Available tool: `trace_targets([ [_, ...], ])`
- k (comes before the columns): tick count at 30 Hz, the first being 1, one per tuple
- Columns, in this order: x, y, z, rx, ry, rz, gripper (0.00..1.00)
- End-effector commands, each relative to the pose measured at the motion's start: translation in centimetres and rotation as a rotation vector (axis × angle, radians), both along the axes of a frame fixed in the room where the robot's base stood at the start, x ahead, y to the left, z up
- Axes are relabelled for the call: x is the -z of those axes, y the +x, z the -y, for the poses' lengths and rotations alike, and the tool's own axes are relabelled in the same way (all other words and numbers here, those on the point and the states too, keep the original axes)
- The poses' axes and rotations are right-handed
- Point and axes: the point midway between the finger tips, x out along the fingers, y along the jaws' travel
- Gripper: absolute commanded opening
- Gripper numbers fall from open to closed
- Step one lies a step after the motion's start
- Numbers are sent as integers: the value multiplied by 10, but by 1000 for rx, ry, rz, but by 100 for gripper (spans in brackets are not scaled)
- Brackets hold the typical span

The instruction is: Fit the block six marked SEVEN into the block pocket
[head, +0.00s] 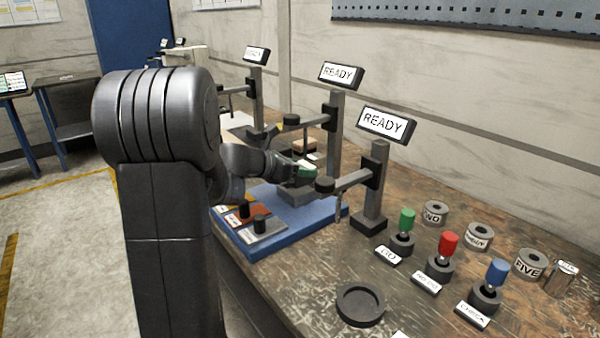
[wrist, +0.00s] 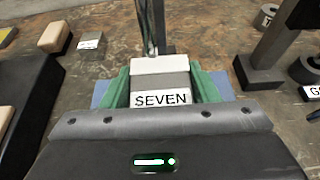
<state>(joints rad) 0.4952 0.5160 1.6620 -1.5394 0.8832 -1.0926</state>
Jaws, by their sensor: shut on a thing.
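In the wrist view a grey and white block with a SEVEN label (wrist: 161,100) sits between the green fingers of my gripper (wrist: 160,86). The gripper is shut on it. In the head view my gripper (head: 306,173) is over the blue board (head: 318,212), just above a grey fixture (head: 296,194), close to the nearest READY stand. The block is mostly hidden there by the gripper. I cannot make out the pocket opening, nor tell whether the block touches the fixture.
Stands with READY signs (head: 386,124) rise behind the board, their arms reaching toward my gripper. Green, red and blue knobs (head: 497,272), labelled rings (head: 435,212) and a dark round dish (head: 360,304) stand to the right. Tan block (wrist: 54,36) lies at left in the wrist view.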

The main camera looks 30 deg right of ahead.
Motion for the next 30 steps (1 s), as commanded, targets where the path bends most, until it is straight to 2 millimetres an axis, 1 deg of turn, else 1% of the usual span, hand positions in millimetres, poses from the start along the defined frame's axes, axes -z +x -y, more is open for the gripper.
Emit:
trace_targets([
  [2, -2, 6, 4, 0, -4, 3, 0],
  [6, 19, 6, 4, 1, -1, -1, 0],
  [10, 33, 6, 4, 0, -3, 1, 0],
  [19, 33, 6, 4, 0, -4, 3, 0],
  [25, 39, 6, 4, 0, -4, 3, 0],
  [26, 41, 6, 3, 0, 1, -1, 60],
  [28, 41, 6, 3, 1, 2, -1, 74],
  [29, 41, 5, 3, 1, 2, -1, 76],
  [30, 41, 5, 3, 1, 2, -1, 76],
])
